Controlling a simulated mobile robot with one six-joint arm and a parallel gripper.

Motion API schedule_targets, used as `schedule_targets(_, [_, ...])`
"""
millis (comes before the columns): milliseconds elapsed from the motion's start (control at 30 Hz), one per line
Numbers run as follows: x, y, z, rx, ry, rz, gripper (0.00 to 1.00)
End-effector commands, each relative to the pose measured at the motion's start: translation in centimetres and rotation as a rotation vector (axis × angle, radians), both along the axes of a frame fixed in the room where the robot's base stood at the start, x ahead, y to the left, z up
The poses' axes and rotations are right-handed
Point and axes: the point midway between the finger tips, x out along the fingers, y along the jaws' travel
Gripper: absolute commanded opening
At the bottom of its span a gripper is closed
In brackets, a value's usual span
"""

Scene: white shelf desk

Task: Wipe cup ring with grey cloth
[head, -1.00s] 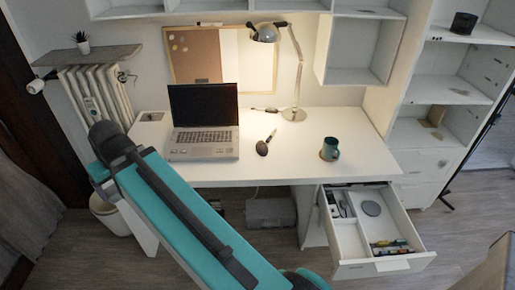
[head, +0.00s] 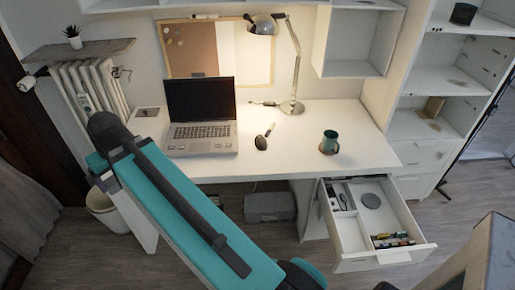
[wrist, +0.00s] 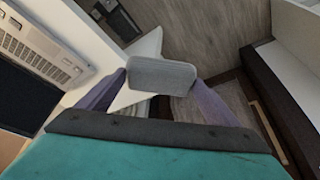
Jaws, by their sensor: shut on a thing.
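My gripper (wrist: 162,78) shows in the wrist view with its two purple fingers shut on the grey cloth (wrist: 162,73), a rounded grey pad held between the tips. In the head view the gripper and cloth are hidden behind my teal arm at the left of the desk. The teal-and-dark cup (head: 329,143) stands upright on the right part of the white desk (head: 300,160). I cannot make out a cup ring on the desk top in either view.
An open laptop (head: 201,135) stands left on the desk. A dark mouse (head: 261,142) and a lamp (head: 292,106) are near the middle. An open drawer (head: 350,235) juts out at front right. A large greyish object (head: 490,255) fills the lower right corner.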

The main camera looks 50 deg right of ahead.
Motion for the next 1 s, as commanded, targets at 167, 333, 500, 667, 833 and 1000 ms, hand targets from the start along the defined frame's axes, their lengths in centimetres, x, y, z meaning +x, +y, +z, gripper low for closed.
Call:
schedule_targets(167, [0.4, -3.7, -0.8, 0.001, -0.001, 0.004, 0.64])
schedule_targets(333, [0.5, -7.9, -1.9, 0.0, 0.0, 0.017, 0.64])
schedule_targets(500, [0.3, -12.2, -3.0, 0.0, 0.0, 0.031, 0.64])
schedule_targets(667, [-0.1, -16.2, -4.0, 0.0, 0.0, 0.044, 0.64])
schedule_targets(833, [-1.0, -20.6, -5.2, 0.0, -0.001, 0.057, 0.64])
schedule_targets(1000, [-2.1, -24.9, -6.3, 0.001, -0.001, 0.07, 0.64])
